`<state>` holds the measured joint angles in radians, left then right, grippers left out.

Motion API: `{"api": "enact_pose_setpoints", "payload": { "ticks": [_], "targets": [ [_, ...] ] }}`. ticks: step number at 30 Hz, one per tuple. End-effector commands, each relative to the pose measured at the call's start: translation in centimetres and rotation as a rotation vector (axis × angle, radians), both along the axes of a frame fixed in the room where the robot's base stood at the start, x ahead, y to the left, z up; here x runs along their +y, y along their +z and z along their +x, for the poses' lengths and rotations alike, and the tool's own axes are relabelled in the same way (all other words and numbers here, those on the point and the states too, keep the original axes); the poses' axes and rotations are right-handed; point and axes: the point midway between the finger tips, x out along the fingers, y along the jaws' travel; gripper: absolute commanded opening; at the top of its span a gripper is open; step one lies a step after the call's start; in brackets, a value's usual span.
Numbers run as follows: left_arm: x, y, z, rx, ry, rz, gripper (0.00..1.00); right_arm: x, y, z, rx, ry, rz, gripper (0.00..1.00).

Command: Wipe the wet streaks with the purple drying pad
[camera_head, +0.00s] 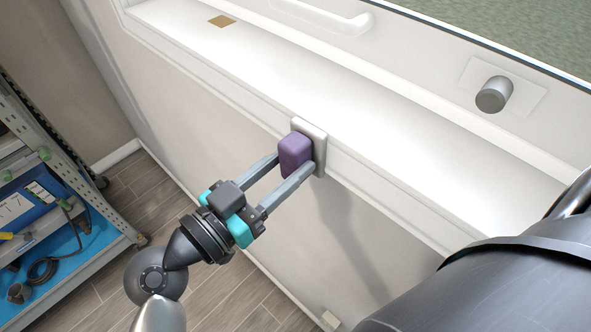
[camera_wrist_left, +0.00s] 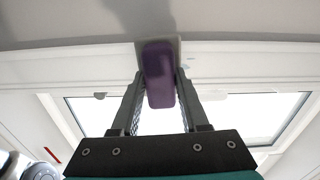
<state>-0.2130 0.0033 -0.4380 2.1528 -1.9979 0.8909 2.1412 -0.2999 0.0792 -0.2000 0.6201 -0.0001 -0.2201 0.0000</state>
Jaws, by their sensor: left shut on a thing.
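The purple drying pad (camera_head: 294,155) is a purple block with a pale grey plate (camera_head: 318,147) on its far side. My left gripper (camera_head: 294,163) is shut on the purple block, with one finger on each side of it. The plate is upright at the front edge of the white window sill (camera_head: 400,140); I cannot tell whether it touches. In the left wrist view, the purple block (camera_wrist_left: 159,75) stands between the two fingers. My right gripper is not in view.
A grey knob (camera_head: 494,94) sticks out from the window frame at the right. A small tan square (camera_head: 221,21) lies on the sill's far end. A metal rack (camera_head: 75,165) with tools stands at the left. The sill top is mostly clear.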

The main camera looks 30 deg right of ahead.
Motion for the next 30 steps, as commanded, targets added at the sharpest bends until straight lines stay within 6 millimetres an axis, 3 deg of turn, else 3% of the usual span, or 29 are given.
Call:
{"api": "enact_pose_setpoints", "payload": {
  "ticks": [21, 30],
  "targets": [
    [1.9, 0.0, 4.4, -0.002, 0.000, 0.001, 0.00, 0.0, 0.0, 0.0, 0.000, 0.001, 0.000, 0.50],
    [2.1, 0.0, 4.8, 0.000, 0.000, -0.001, 0.00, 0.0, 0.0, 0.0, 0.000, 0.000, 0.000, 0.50]
  ]
}}
